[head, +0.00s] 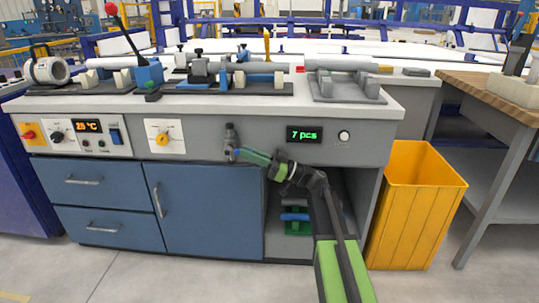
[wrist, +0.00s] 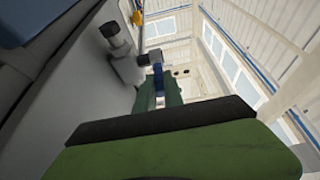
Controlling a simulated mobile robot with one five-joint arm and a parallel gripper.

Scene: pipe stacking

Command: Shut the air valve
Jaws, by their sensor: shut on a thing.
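The air valve (head: 230,135) is a dark grey fitting on the front panel of the workbench, right of the yellow knob. In the wrist view the valve (wrist: 122,62) is a grey body standing out from the panel, with a blue handle (wrist: 158,78) reaching towards my gripper. My gripper (head: 241,153) is at the handle from the right and shut on it. In the wrist view my green gripper (wrist: 163,97) meets the blue part. The near jaw hides part of the contact.
The yellow knob (head: 162,139) and a temperature panel (head: 75,134) are to the left. A counter display (head: 304,135) is to the right. An orange bin (head: 412,205) stands right of the bench. Floor in front is clear.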

